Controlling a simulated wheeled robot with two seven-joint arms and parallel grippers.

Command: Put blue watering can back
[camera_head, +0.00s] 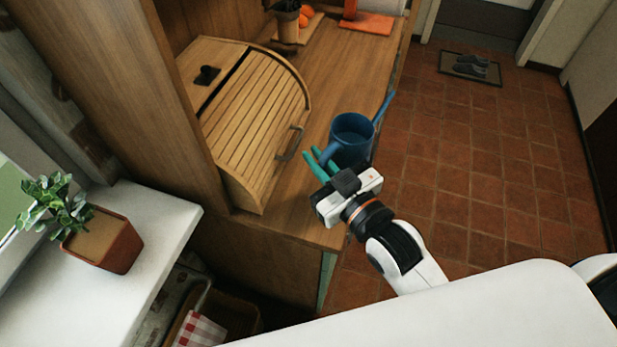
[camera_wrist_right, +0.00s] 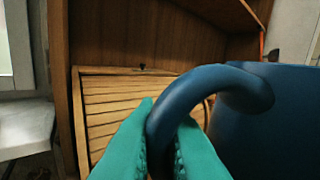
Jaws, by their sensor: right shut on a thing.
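The blue watering can (camera_head: 352,137) is upright at the right front edge of the wooden counter, its spout pointing to the upper right. Whether it rests on the counter or is held just above it, I cannot tell. My right gripper (camera_head: 322,163) is at its near side, with teal fingers on its handle. In the right wrist view, the teal fingers (camera_wrist_right: 163,140) are closed around the curved blue handle (camera_wrist_right: 185,98), and the can's body (camera_wrist_right: 275,120) fills the right side. My left gripper is not in view.
A wooden roll-top bread box (camera_head: 255,115) stands on the counter (camera_head: 345,70), close left of the can. A potted plant (camera_head: 105,240) sits on the white windowsill (camera_head: 165,225) at left. A dark pot (camera_head: 287,22) and an orange item (camera_head: 367,22) are farther back. Tiled floor lies right.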

